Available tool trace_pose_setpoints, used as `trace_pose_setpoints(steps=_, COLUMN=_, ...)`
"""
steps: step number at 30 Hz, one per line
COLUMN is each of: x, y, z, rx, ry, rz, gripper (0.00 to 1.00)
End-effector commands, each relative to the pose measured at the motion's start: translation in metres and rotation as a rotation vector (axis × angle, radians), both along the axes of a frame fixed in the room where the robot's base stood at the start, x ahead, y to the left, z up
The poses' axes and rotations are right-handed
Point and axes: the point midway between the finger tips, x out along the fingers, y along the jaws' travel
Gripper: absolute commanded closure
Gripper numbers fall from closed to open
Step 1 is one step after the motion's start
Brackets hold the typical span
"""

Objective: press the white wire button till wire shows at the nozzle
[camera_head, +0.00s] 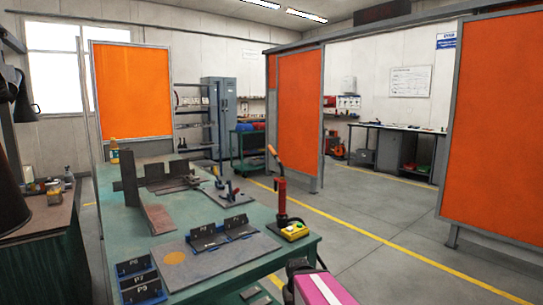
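A red upright device with an orange curved top (279,185) stands at the front right corner of the green table. I cannot make out a white wire button, a nozzle or any wire at this size.
The green table (235,262) holds a grey plate (222,258), dark labelled blocks (141,280), steel pieces (157,215) and clamps (232,195). A magenta, white-striped object (322,288) is at the bottom, close to the table's right edge. Orange screens (300,120) stand behind. Floor at right is clear.

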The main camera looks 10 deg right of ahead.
Motion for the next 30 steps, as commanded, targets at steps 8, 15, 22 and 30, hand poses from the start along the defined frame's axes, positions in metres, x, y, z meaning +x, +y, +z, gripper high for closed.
trace_pose_setpoints(steps=8, x=0.0, y=0.0, z=0.0, rx=0.0, ry=0.0, rz=0.0, gripper=1.0)
trace_pose_setpoints(steps=15, x=0.0, y=0.0, z=0.0, rx=0.0, ry=0.0, rz=0.0, gripper=1.0)
trace_pose_setpoints(steps=22, x=0.0, y=0.0, z=0.0, rx=0.0, ry=0.0, rz=0.0, gripper=1.0)
trace_pose_setpoints(steps=30, x=0.0, y=0.0, z=0.0, rx=0.0, ry=0.0, rz=0.0, gripper=1.0)
